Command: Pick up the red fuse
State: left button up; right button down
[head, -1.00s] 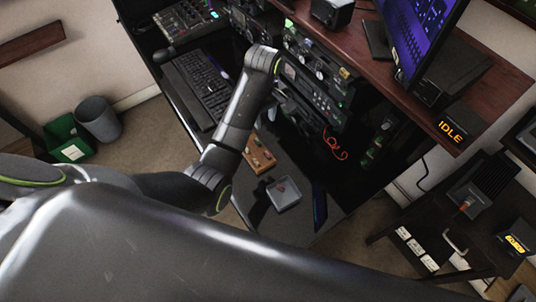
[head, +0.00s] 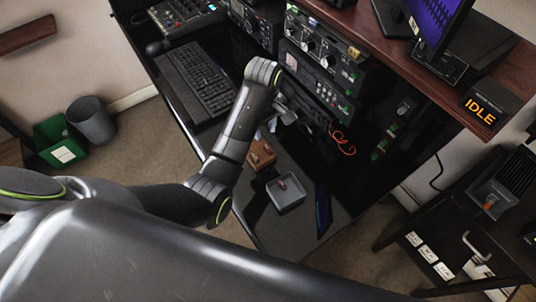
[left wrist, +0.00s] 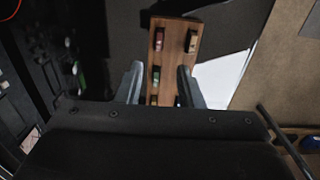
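The wooden fuse block (head: 262,155) lies on the dark desk, partly hidden behind my left arm in the head view. In the left wrist view the block (left wrist: 173,60) carries a red fuse (left wrist: 158,40) at its far left, a tan one (left wrist: 192,41) at its far right and a green one (left wrist: 155,75) nearer. My left gripper (left wrist: 159,85) is open and empty, its fingers apart over the near part of the block, with the red fuse beyond the fingertips. My right gripper is not in view.
A grey tray (head: 288,198) with a small reddish piece (head: 282,185) stands beside the block. A keyboard (head: 196,80) lies to the left. Radio units (head: 320,88) and a red cable (head: 341,142) are close to the gripper at the back.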

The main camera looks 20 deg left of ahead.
aim_at(266, 146)
pick_arm(q)
jog(key=shift+f+b, duration=1)
jog(key=shift+f, duration=0.4)
jog(key=f+b, duration=0.2)
jog(key=shift+d+f, duration=0.3)
jog(key=shift+f, duration=0.8)
grip_shut()
